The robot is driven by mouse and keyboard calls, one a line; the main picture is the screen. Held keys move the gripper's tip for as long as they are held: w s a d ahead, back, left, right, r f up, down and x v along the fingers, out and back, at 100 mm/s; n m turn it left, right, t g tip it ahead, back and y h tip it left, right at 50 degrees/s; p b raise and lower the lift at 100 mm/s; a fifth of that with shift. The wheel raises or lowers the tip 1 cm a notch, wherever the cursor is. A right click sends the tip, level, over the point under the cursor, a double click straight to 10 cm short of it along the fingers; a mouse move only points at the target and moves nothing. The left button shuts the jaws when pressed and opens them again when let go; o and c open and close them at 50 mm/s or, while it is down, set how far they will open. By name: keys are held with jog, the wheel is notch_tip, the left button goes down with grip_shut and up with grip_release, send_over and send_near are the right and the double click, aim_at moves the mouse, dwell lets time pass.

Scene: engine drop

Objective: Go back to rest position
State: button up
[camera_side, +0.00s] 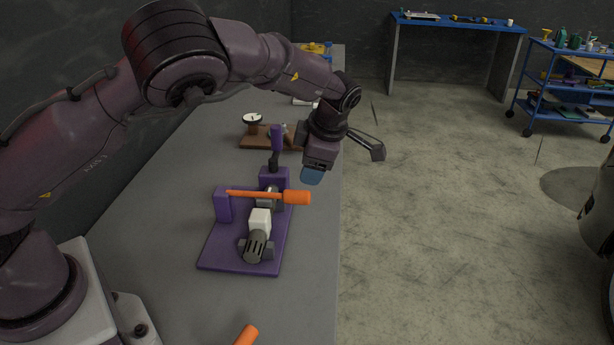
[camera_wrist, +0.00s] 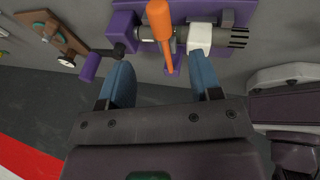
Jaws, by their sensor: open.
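My gripper (camera_side: 313,176) hangs above the right edge of the grey bench, to the right of the purple fixture (camera_side: 221,251). In the wrist view its two blue fingers (camera_wrist: 162,85) are spread apart with nothing between them. An orange-handled tool (camera_side: 297,197) lies across the top of the fixture, its thin orange shaft over the purple upright block at left; its handle also shows in the wrist view (camera_wrist: 159,20). A grey cylindrical part with a white block (camera_side: 260,222) sits in the fixture. The gripper is apart from these things.
A wooden board (camera_side: 258,143) with a gauge stands farther back on the bench. Another orange handle (camera_side: 247,335) lies at the near edge. A blue table (camera_side: 460,23) and a blue cart (camera_side: 570,50) stand across the room. Open floor lies right of the bench.

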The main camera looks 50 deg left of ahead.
jog(key=shift+d+r, duration=0.1)
jog(key=shift+r, duration=0.25)
jog(key=s+r+m+t+h, duration=0.2)
jog(key=s+r+m, duration=0.6)
jog(key=s+m, duration=0.5)
jog(key=s+r+m+t+h, duration=0.2)
jog(key=s+r+m, duration=0.7)
jog(key=s+m, duration=0.5)
jog(key=shift+s+t, duration=0.6)
jog(key=shift+t, duration=0.3)
